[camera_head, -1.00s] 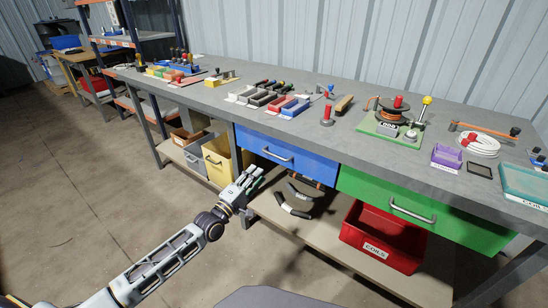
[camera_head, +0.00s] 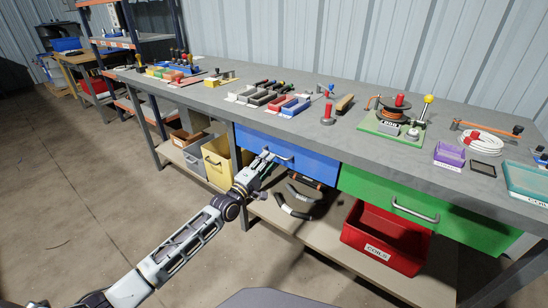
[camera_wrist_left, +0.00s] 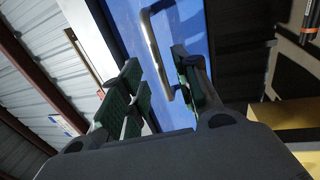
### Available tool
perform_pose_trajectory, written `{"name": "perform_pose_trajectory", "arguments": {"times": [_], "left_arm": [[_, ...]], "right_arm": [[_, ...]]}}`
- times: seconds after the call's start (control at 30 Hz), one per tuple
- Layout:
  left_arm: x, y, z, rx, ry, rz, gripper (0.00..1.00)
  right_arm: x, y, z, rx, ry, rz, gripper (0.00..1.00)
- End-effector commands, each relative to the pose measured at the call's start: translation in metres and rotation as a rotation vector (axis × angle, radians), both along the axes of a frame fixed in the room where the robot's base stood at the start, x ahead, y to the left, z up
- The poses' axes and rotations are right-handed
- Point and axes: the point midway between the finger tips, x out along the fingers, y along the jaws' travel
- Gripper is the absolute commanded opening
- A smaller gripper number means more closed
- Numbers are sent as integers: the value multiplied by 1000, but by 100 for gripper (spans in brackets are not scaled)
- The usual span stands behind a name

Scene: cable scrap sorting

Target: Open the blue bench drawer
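The blue drawer (camera_head: 300,158) sits flush under the bench top, with a metal bar handle (camera_head: 284,158) on its front. My left gripper (camera_head: 264,157) is at the left part of this handle. In the left wrist view, the handle (camera_wrist_left: 152,45) runs between the two spread green-padded fingers of my left gripper (camera_wrist_left: 157,68), with the blue drawer front (camera_wrist_left: 190,35) behind it. The fingers look open on either side of the bar; whether either touches it is unclear. My right gripper is in neither view.
A green drawer (camera_head: 440,217) is to the right, above a red bin (camera_head: 385,236) on the lower shelf. A yellow bin (camera_head: 217,162) stands left of my gripper. Tools and trays cover the bench top (camera_head: 240,108). The floor in front (camera_head: 80,190) is clear.

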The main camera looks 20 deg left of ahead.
Motion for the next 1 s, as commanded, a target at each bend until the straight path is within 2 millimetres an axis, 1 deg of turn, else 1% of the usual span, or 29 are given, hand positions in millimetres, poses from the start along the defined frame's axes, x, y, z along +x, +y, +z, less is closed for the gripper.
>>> {"name": "perform_pose_trajectory", "arguments": {"times": [0.17, 0.4, 0.5, 0.7, 1.0], "left_arm": [[13, -6, 3, 0, -1, -1, 32], [29, -11, 6, -1, -2, 0, 32], [34, -13, 8, 0, -2, -1, 32], [39, -15, 9, 0, 0, -1, 32], [39, -15, 9, 0, 0, -1, 32]], "right_arm": [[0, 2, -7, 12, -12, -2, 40], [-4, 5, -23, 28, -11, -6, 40], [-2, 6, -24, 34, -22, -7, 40], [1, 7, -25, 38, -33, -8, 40], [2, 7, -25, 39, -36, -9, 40]]}}
